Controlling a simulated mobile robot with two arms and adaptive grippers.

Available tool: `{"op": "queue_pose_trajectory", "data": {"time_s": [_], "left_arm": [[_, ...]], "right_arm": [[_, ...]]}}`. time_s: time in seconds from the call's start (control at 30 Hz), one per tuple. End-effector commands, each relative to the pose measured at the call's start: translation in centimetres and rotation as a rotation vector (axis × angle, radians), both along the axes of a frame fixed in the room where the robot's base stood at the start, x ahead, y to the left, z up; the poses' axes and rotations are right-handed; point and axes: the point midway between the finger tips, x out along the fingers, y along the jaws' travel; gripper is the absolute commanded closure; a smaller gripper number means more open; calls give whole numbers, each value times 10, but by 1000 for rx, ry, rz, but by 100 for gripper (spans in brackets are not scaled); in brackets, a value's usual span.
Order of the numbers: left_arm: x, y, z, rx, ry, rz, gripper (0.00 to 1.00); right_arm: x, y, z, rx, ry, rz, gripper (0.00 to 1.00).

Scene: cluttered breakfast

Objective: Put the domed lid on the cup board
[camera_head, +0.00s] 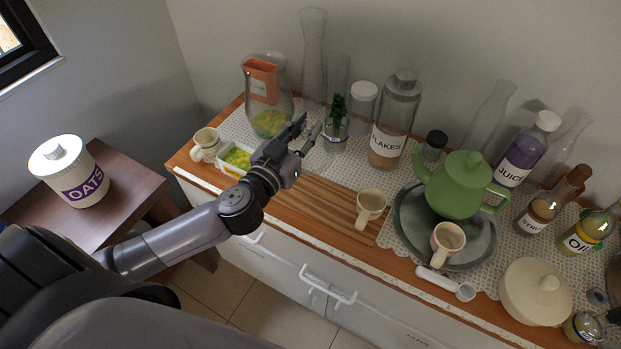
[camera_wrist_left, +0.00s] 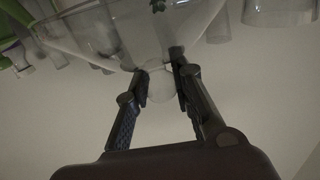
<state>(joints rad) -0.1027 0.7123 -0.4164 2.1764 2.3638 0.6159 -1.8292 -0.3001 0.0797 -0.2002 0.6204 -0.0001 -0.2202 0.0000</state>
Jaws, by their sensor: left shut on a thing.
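My left gripper (camera_head: 304,136) is over the sideboard's left part, in front of a small glass with a green plant. In the left wrist view its fingers (camera_wrist_left: 161,85) are shut on the pale round knob of a clear domed lid (camera_wrist_left: 120,40), which spreads out beyond the fingertips. In the head view I cannot make out the clear lid against the glassware. I cannot pick out the cup board for certain; a cream cup (camera_head: 370,206) stands on the bare striped wood (camera_head: 325,200) right of the gripper. My right gripper is not in view.
A grey tray (camera_head: 408,222) holds a green teapot (camera_head: 460,186) and another cup (camera_head: 446,241). A glass jar (camera_head: 284,88), a flakes jar (camera_head: 393,120) and a juice bottle (camera_head: 524,155) stand behind. A cream knobbed lid or pot (camera_head: 535,295) is front right. Bare wood lies left of the cream cup.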

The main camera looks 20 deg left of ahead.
Motion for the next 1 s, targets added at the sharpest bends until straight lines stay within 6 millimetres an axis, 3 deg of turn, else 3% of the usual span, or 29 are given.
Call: {"op": "queue_pose_trajectory", "data": {"time_s": [0.03,0.1,0.3,0.5,0.73,1.0], "left_arm": [[0,0,-21,-5,3,4,100],[0,1,-41,-7,3,6,100],[0,1,-82,-4,1,5,100],[0,1,-96,0,-2,3,100],[1,1,-129,-2,-1,4,100],[1,1,-130,1,-2,2,100]], "right_arm": [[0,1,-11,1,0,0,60],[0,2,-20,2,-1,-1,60],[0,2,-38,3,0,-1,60],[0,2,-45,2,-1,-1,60],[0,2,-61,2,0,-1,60],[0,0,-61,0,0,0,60]]}}
